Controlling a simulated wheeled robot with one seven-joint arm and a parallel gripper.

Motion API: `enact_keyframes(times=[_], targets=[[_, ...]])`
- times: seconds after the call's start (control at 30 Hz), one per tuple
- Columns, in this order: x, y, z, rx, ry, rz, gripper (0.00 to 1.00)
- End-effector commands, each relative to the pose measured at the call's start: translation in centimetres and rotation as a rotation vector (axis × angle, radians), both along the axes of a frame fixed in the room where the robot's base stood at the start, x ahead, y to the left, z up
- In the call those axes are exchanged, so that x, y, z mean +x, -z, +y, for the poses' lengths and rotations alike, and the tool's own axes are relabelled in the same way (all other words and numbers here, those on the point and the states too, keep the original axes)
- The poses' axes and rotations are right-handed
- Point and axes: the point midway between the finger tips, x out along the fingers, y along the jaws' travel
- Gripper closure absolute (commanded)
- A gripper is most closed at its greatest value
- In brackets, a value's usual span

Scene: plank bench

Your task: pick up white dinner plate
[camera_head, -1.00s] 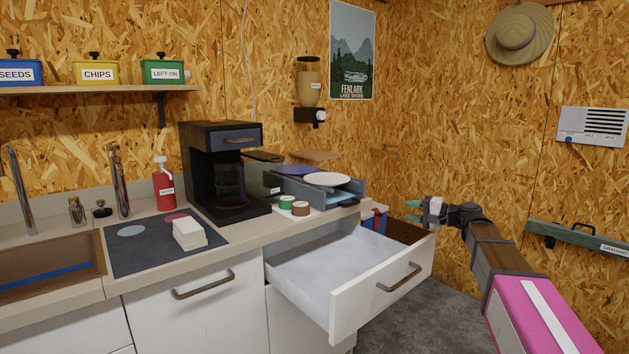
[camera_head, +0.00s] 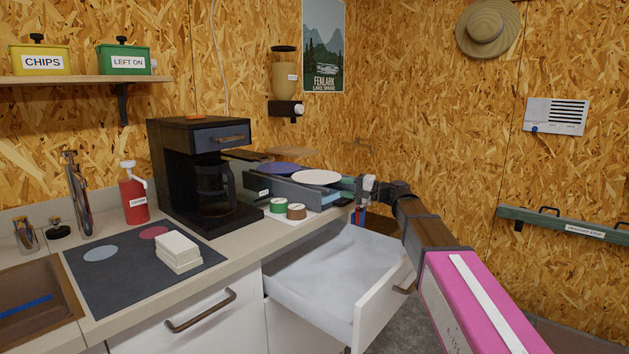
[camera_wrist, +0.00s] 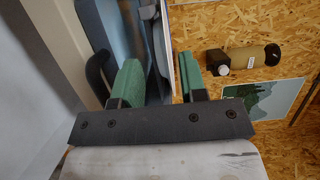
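The white dinner plate (camera_head: 316,177) lies flat on the grey-blue rack or tray (camera_head: 290,191) at the right end of the counter. My gripper (camera_head: 349,184) is at the plate's right side, close to its rim. In the wrist view my gripper's green fingers (camera_wrist: 160,64) stand apart. A thin pale edge, apparently the plate's rim (camera_wrist: 162,42), shows beyond and between them. I see a gap beside each finger, and cannot tell how far the rim reaches in.
A blue plate (camera_head: 279,168) lies beside the white one. A black coffee machine (camera_head: 200,170) stands to the left. Green and brown tape rolls (camera_head: 296,211) sit in front. An open white drawer (camera_head: 335,265) juts out below. The wall is close behind.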

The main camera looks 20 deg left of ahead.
Motion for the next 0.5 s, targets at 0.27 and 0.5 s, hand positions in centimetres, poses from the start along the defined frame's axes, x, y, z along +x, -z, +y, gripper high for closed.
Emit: enact_keyframes(times=[0.27, 0.5], targets=[[0.4, 0.0, 2.7, 0.0, 0.0, 0.0, 0.61], [1.3, 0.1, 5.4, 0.0, -0.001, 0.0, 0.61]])
